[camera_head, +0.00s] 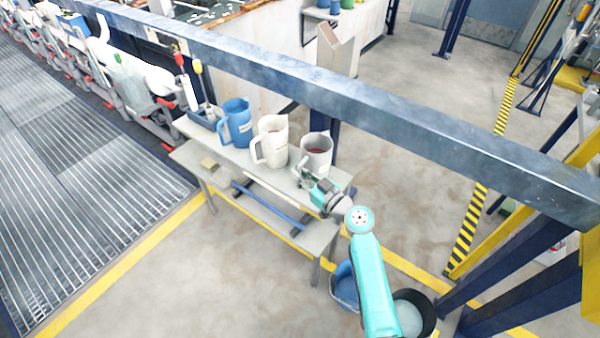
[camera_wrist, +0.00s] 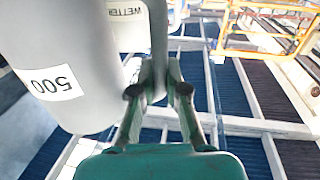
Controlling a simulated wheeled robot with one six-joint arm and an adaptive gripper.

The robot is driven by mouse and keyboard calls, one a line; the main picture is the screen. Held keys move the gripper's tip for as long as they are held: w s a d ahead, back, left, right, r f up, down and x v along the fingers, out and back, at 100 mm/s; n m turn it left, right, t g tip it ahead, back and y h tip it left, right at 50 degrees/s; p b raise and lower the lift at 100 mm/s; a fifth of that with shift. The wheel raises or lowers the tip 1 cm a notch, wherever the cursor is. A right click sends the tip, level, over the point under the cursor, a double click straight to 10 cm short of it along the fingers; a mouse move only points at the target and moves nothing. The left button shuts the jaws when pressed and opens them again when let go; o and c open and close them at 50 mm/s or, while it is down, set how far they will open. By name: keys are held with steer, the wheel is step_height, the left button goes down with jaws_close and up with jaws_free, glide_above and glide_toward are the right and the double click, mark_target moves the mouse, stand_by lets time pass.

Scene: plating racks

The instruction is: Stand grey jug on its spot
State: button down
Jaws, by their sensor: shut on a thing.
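A white jug (camera_head: 272,143) stands just left of the grey jug, and a blue jug (camera_head: 236,124) stands further left on the bench (camera_head: 205,157). A blue beam (camera_head: 380,100) crosses behind. A blue bucket (camera_head: 345,288) and a black bucket (camera_head: 427,308) stand on the floor.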

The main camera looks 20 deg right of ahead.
steer(key=shift+f, duration=0.4)
steer(key=c, duration=1.1)
jaws_free()
steer(key=v, duration=1.2)
steer(key=shift+d+f, duration=0.1)
steer(key=s+a+f+m+g+h, duration=0.1)
steer(key=s+a+f+m+h, duration=0.3)
steer(key=s, duration=0.8)
steer(key=s+f+m+g+h, duration=0.25)
steer(key=s+f, duration=0.45)
steer(key=s, duration=0.4)
steer(key=shift+n+t+h, duration=0.55)
steer(key=shift+n+t, duration=0.1)
steer(key=shift+t, duration=0.3)
steer(key=s+r, duration=0.5)
steer(key=s, duration=0.1)
steer(key=s+r, duration=0.5)
steer(key=s, duration=0.2)
steer(key=s+a+r, duration=0.1)
steer(key=s+r, duration=0.4)
steer(key=s, duration=0.1)
steer(key=shift+s+r, duration=0.3)
steer(key=shift+r, duration=0.1)
